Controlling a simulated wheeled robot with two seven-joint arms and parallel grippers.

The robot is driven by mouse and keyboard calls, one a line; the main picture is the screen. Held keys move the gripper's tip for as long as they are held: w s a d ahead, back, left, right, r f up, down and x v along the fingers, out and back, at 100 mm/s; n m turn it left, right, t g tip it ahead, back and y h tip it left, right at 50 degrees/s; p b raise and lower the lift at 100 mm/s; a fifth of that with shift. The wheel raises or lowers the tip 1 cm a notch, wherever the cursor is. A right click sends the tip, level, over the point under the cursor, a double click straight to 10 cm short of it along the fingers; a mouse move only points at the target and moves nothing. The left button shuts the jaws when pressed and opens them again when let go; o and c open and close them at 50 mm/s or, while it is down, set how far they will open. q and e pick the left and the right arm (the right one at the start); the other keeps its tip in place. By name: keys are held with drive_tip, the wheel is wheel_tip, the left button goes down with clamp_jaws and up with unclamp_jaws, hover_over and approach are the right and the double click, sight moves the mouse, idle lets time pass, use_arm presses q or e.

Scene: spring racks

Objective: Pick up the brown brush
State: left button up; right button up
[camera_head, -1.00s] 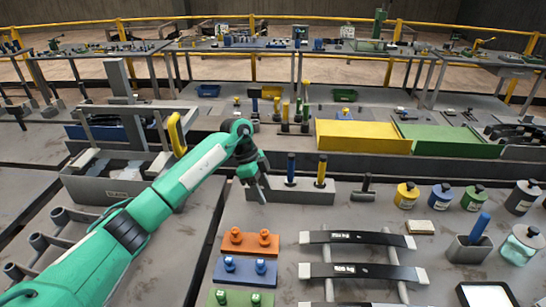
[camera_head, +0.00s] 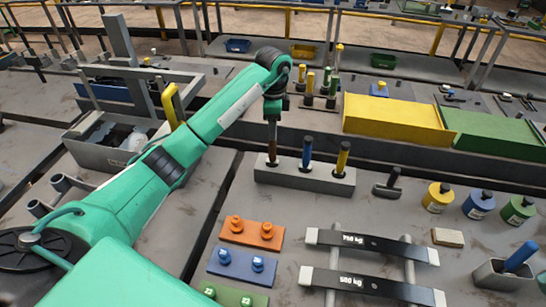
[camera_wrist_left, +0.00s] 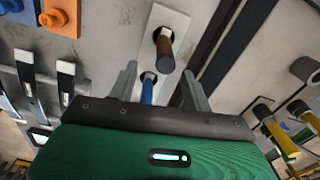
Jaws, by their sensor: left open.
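The brown brush (camera_head: 272,145) stands upright in a grey holder block (camera_head: 318,180), at its left end. A blue-handled brush (camera_head: 307,151) and a yellow-handled brush (camera_head: 343,157) stand in the same block to its right. My left gripper (camera_head: 272,115) is open and points down over the brown brush in the head view. In the left wrist view the brown handle (camera_wrist_left: 165,50) shows just past the open fingers (camera_wrist_left: 158,82), and the blue handle (camera_wrist_left: 148,90) shows between them. Nothing is held. My right gripper is not in view.
Orange (camera_head: 252,234) and blue (camera_head: 241,267) plates with knobs and weight-marked springs (camera_head: 370,246) lie in front. Yellow (camera_head: 396,117) and green (camera_head: 498,137) boxes stand behind, right. A grey bin (camera_head: 108,147) is at left.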

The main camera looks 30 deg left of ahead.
sight(272, 145)
use_arm(q)
wheel_tip(272, 145, down, 4)
drive_tip(key=shift+w+r, duration=0.1)
drive_tip(key=shift+r, duration=0.15)
drive_tip(key=shift+f, duration=0.3)
drive_tip(key=f, duration=0.1)
drive_tip(key=f+p, duration=0.2)
drive_tip(key=shift+w+a+f, duration=0.15)
drive_tip(key=shift+a+f, duration=0.1)
drive_tip(key=shift+f, duration=0.6)
drive_tip(key=c, duration=1)
drive_tip(key=shift+c, duration=0.4)
